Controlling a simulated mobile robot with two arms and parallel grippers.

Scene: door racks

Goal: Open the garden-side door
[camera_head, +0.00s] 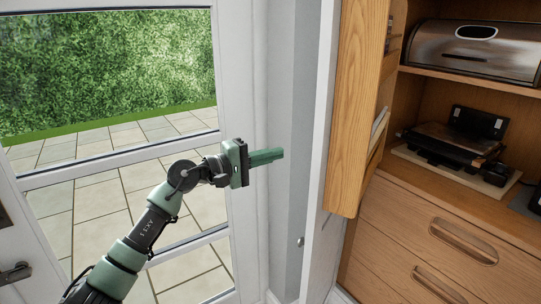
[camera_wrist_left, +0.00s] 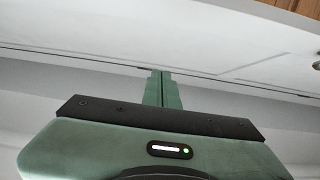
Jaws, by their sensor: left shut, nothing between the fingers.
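The garden-side door (camera_head: 228,75) is white with glass panes and fills the left of the head view. A hedge and paving show through it. A dark lever handle (camera_head: 15,272) is at the lower left edge, partly cut off by the frame. I cannot tell whether the door is fully closed. My left gripper (camera_head: 280,154) is in front of the door's right side, well to the right of the handle. Its green fingers are shut, empty and pointing right. In the left wrist view the fingers (camera_wrist_left: 161,74) are together before a pale surface. My right gripper is out of view.
A narrow grey wall strip (camera_head: 288,90) and a white upright panel (camera_head: 323,160) stand right of the door. Beyond is a wooden cupboard with an open door (camera_head: 355,110), drawers (camera_head: 440,235), a metal bread bin (camera_head: 475,48) and a black appliance (camera_head: 460,140).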

